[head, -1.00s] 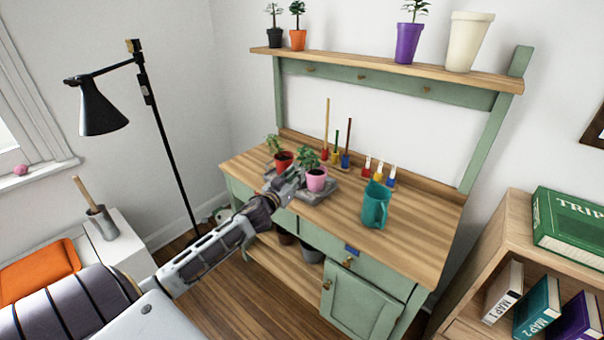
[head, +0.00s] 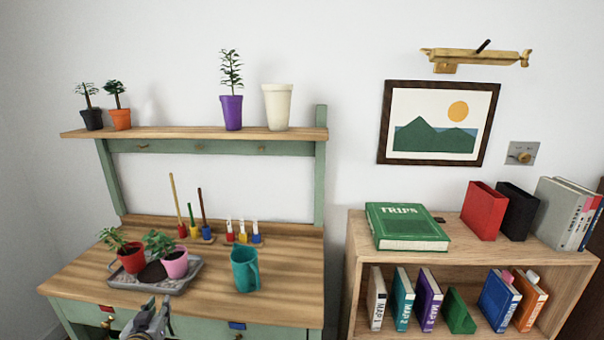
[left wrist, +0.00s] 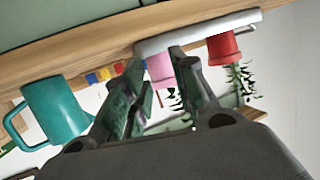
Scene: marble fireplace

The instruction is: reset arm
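My left gripper (head: 152,318) shows at the bottom edge of the head view, in front of the green potting bench (head: 185,307) and below the grey tray. Its two fingers are spread in the left wrist view (left wrist: 158,75), with the pink pot (left wrist: 159,69) visible in the gap beyond them. Nothing is held between the fingers. The rest of my left arm is out of the head view. My right gripper is in neither view.
The grey tray (head: 191,281) holds a red pot (head: 132,258) and a pink pot (head: 175,264) with plants. A teal pitcher (head: 244,270) stands to their right. A bookcase (head: 355,262) stands right of the bench.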

